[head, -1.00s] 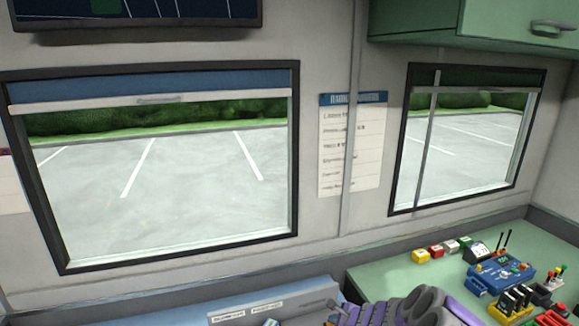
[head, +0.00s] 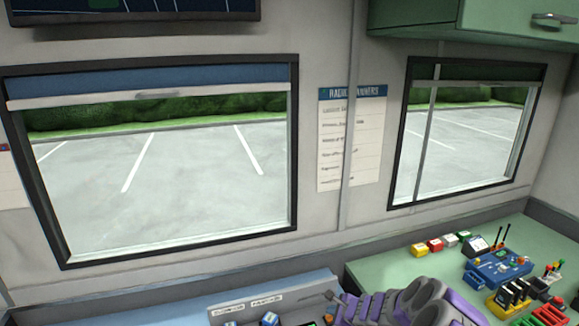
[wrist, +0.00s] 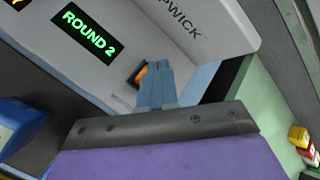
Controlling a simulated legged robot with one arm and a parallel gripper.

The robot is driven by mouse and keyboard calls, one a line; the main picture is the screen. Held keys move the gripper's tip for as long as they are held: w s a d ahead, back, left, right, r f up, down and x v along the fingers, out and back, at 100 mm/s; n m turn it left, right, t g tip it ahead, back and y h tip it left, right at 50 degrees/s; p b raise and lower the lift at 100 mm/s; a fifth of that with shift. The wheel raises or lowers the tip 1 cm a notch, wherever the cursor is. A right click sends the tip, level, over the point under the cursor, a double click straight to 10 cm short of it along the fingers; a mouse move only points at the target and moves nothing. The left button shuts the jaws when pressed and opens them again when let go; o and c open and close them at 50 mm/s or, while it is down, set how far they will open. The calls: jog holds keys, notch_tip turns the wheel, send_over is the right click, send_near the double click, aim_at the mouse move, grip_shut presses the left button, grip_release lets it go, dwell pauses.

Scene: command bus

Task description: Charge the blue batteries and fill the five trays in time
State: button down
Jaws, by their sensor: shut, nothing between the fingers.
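My gripper (wrist: 155,85) is shut and empty in the wrist view, over a grey panel (wrist: 215,15). An orange-and-dark part of the panel shows just behind the fingertips; I cannot tell if they touch it. A green "ROUND 2" display (wrist: 88,33) is on the panel. A blue block (wrist: 18,125) at the left edge may be a battery. In the head view, small blue blocks (head: 270,318) with pale tops, possibly batteries, sit at the bottom edge by the grey labelled panel (head: 300,293). No trays can be told for certain; the lower bench is cut off.
My purple-and-grey arm (head: 405,303) covers part of the bench. On the green desk (head: 385,268) at right stand yellow (head: 418,250), red (head: 434,245), white and green blocks, a blue radio-like device (head: 500,268) and a black-and-yellow rack (head: 510,297). Windows fill the wall behind.

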jog(key=shift+r, duration=0.1)
jog(key=shift+r+p, duration=2.35)
jog(key=shift+r, duration=0.6)
jog(key=shift+a, duration=0.1)
